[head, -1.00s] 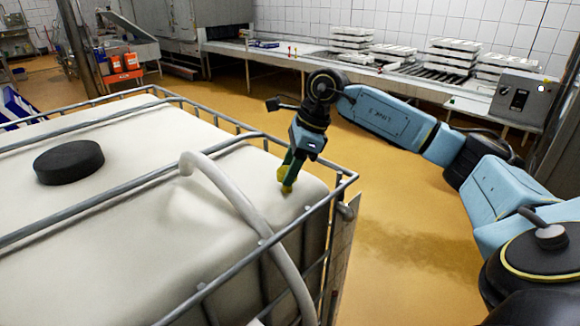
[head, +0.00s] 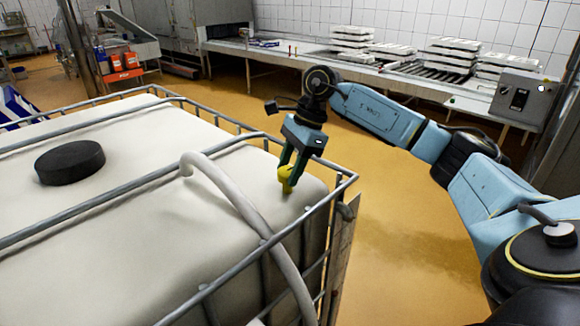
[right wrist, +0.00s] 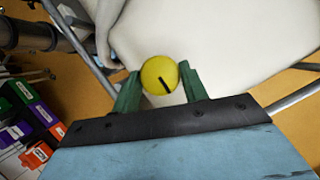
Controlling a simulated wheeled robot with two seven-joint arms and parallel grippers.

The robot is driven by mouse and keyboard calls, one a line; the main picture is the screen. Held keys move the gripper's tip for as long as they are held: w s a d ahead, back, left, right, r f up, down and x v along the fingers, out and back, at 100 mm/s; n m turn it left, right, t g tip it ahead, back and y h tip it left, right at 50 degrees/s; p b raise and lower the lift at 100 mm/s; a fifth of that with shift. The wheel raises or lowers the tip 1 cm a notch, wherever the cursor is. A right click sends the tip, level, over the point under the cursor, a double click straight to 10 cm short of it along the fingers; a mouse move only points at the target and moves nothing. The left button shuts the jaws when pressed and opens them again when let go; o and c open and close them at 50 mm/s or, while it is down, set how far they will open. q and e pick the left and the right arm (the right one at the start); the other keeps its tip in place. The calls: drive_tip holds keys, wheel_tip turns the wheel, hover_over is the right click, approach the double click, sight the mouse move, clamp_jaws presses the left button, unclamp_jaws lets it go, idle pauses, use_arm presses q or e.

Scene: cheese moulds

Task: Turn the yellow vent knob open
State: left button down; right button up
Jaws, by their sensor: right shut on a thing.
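The yellow vent knob (head: 286,174) stands on the top of the white tank (head: 120,215), near its right corner. In the right wrist view the knob (right wrist: 160,76) shows a round face with a dark line slanting toward the lower right. My right gripper (head: 288,174) comes down from above, its two green fingers on either side of the knob. In the right wrist view my right gripper (right wrist: 158,86) is shut on the knob, whose face stays visible between the fingers. My left gripper is not in view.
A grey metal cage (head: 345,182) rails the tank's edge close to the knob. A pale hose (head: 235,195) arches over the tank left of my gripper. A black lid (head: 69,162) sits farther left. A conveyor bench with stacked white moulds (head: 352,38) stands behind.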

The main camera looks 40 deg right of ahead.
drive_tip(key=shift+r, duration=0.1)
drive_tip(key=o, duration=1)
drive_tip(key=shift+c, duration=0.2)
drive_tip(key=v, duration=1.3)
drive_tip(key=shift+d+r, duration=0.1)
drive_tip(key=shift+r, duration=0.05)
